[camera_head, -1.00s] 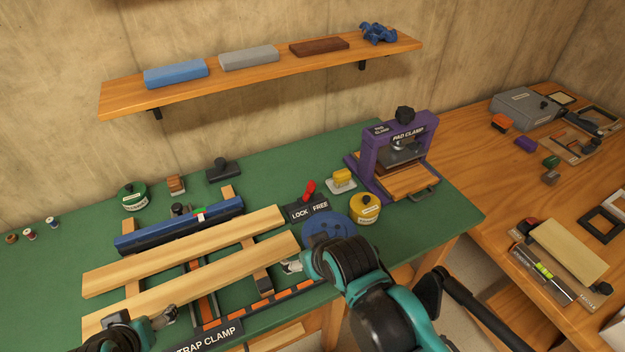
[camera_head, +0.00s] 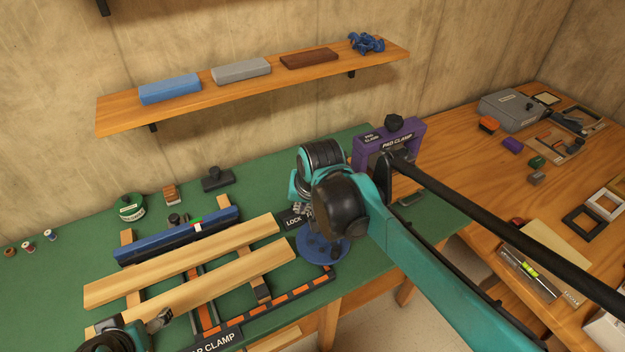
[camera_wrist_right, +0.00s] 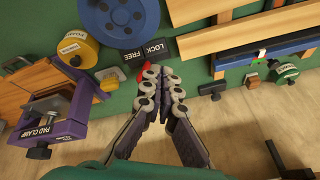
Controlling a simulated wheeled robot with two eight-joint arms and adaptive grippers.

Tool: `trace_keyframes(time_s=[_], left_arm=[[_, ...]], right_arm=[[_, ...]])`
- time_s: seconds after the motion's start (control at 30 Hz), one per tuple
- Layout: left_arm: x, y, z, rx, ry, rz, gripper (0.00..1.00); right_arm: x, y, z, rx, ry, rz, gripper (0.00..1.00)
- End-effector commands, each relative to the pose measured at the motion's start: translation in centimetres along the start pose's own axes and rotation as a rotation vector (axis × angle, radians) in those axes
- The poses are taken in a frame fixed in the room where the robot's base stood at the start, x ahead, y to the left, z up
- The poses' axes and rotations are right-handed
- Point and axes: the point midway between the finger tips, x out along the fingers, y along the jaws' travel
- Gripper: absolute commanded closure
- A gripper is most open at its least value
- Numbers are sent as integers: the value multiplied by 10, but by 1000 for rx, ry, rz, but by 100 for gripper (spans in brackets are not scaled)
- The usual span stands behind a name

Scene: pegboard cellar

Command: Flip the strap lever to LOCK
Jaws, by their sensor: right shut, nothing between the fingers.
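The strap lever is red; in the right wrist view only a small part of the red lever (camera_wrist_right: 142,73) shows beside my fingertips. My right gripper (camera_wrist_right: 162,77) is shut and empty, its tips at the lever and just short of the LOCK/FREE plate (camera_wrist_right: 146,50). Whether they touch the lever I cannot tell. In the head view my right gripper (camera_head: 297,209) hangs over the plate (camera_head: 291,221), and my arm hides the lever and FREE. The blue round base (camera_head: 322,246) lies in front. My left gripper (camera_head: 158,321) is at the lower left; its jaws are unclear.
The strap clamp (camera_head: 215,342) holds two boards (camera_head: 190,255) and a blue bar (camera_head: 180,237) to the left. The purple pad clamp (camera_wrist_right: 55,130) and yellow tin (camera_wrist_right: 78,50) stand near my right gripper. A wooden shelf (camera_head: 255,85) runs above the green bench (camera_head: 70,290).

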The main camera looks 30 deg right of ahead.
Motion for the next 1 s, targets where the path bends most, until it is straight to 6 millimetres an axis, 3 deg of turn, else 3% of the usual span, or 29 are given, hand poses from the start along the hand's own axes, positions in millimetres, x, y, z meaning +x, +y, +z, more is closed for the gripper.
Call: trace_keyframes(time_s=[0.03, 0.27, 0.5, 0.7, 1.0], left_arm=[[-7, 0, -5, 0, 0, 0, 19], [-25, 0, -18, 0, 0, 0, 19], [-44, 0, -31, 0, 0, 0, 19], [-57, 0, -41, 0, 0, 0, 19], [-66, 0, -47, 0, 0, 0, 19]], right_arm=[[-2, -1, -20, 58, -20, 13, 100], [16, 5, -86, 342, -115, 80, 100], [53, 24, -146, 636, -202, 165, 100], [92, 49, -179, 861, -263, 241, 100], [127, 73, -195, 1035, -307, 307, 100]])
